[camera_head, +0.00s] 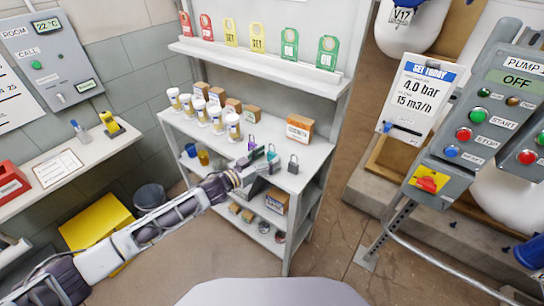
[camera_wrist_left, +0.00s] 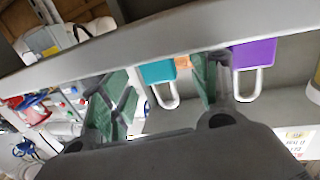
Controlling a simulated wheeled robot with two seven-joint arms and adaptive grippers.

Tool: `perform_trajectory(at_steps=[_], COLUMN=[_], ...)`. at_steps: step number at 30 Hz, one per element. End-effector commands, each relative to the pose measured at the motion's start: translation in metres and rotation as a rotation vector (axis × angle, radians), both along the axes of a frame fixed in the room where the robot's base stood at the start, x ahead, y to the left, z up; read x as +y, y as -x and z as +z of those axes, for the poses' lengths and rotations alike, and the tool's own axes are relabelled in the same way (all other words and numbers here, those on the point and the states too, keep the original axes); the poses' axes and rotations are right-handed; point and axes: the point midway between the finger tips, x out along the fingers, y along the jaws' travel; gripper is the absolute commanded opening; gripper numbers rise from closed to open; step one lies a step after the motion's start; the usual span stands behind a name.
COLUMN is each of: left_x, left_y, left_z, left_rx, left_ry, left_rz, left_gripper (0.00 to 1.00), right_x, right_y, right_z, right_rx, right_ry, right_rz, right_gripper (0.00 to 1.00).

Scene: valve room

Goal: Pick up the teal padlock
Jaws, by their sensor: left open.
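The teal padlock (camera_head: 271,153) is on the shelf's worktop, between a purple padlock (camera_head: 251,143) and a grey padlock (camera_head: 293,163). In the left wrist view the teal padlock (camera_wrist_left: 156,73) appears in the gap between my fingers, nearer the right finger, with its pale shackle below its body. My left gripper (camera_head: 257,172) is open at the front edge of the worktop, just in front of the padlocks. Its two green-padded fingers show in the left wrist view (camera_wrist_left: 166,80). I cannot tell whether either finger touches the padlock. My right gripper is not in view.
The purple padlock (camera_wrist_left: 254,54) is just outside the right finger in the wrist view. White jars (camera_head: 216,117) and cardboard boxes stand left on the worktop, an orange-white box (camera_head: 299,128) behind. The shelf's front edge (camera_wrist_left: 150,35) crosses the wrist view.

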Motion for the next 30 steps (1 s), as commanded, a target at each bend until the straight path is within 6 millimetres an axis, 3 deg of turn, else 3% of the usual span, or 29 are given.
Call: perform_trajectory(at_steps=[9,25,30], left_x=[-0.017,-0.018,-0.018], left_y=[-0.015,-0.016,-0.016], left_z=[-0.002,-0.002,-0.002], left_rx=[-0.001,0.000,0.000], left_ry=[-0.001,0.000,0.000], left_rz=[0.000,0.000,0.000], left_gripper=[0.61,0.61,0.39], right_x=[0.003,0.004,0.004], right_y=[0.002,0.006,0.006], right_z=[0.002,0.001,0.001], right_rx=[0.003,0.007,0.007], right_ry=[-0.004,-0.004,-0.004], right_rz=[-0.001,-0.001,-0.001], right_gripper=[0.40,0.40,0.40])
